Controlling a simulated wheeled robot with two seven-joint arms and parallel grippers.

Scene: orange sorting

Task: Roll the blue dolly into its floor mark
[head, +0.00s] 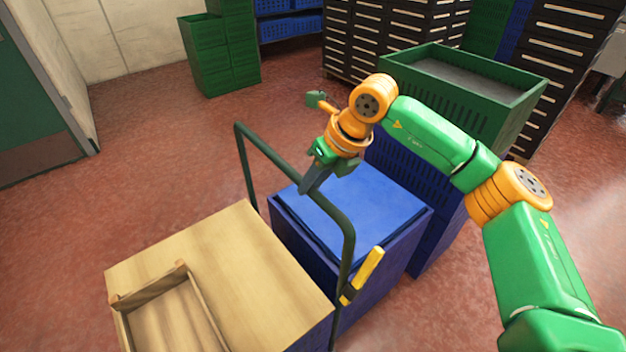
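A dark green push handle (290,172) arches up between a wooden-topped body (228,252) with a blue side at lower left and a blue lidded box (360,205) in the middle. I cannot tell which of these is the blue dolly; wheels are hidden. My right gripper (308,184) points down close to the handle's top bar, above the edge of the blue lid. Whether it touches the bar, or is open or shut, I cannot tell. My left gripper is out of view. No floor mark shows.
A green crate (515,93) sits on a blue one (398,166) behind the box. Green bins (222,55) and dark drawer cabinets (350,40) stand at the back. A wooden tray (188,283) lies on the wooden top. Red floor (150,165) is clear at left.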

